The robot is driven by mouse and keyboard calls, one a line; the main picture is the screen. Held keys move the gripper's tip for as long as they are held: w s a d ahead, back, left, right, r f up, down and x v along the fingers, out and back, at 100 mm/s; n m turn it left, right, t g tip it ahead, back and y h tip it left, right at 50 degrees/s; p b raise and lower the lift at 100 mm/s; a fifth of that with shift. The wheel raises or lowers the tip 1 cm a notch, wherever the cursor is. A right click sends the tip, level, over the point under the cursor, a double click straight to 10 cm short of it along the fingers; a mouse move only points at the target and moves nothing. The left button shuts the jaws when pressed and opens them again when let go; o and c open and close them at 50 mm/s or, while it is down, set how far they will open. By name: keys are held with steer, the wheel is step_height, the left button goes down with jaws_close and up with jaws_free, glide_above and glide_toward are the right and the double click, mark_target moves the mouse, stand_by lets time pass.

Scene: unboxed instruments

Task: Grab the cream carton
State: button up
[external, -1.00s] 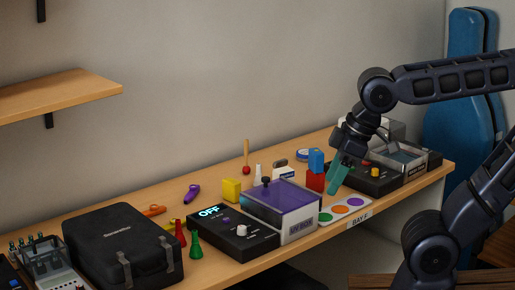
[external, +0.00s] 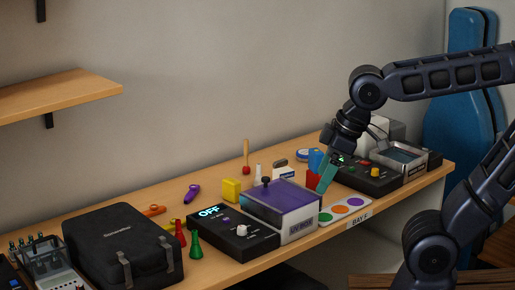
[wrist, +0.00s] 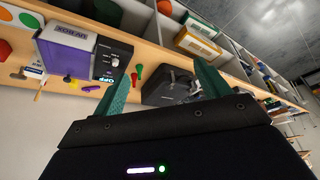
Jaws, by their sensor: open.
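No clear cream carton shows on the bench in the external view.
The purple-lidded UV box (external: 283,208), a black case (external: 122,245) and a control panel with a tray (external: 400,160) crowd the bench. A yellow block (external: 232,190) and small coloured pieces lie between. A wall shelf (external: 60,95) is bare. A blue case (external: 465,100) stands at right.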

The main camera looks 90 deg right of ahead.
steer(key=w+d+f+m+h, duration=0.1)
steer(key=w+d+m, duration=0.2)
steer(key=w+d, duration=0.55)
steer(key=m+g+h, duration=0.2)
steer(key=m, duration=0.6)
glide_toward(286, 170)
step_height(286, 170, down, 3)
steer(key=x, duration=0.5)
steer(key=shift+w+d+r, duration=0.15)
steer(key=shift+w+d, duration=0.1)
steer(key=shift+w, duration=0.05)
steer(key=shift+w+x, duration=0.15)
steer(key=shift+x, duration=1.2)
steer(key=shift+w+x, duration=0.1)
steer(key=shift+x, duration=1.25)
steer(key=shift+d+r, duration=0.1)
steer(key=shift+h, duration=0.3)
steer(key=c, duration=1.1)
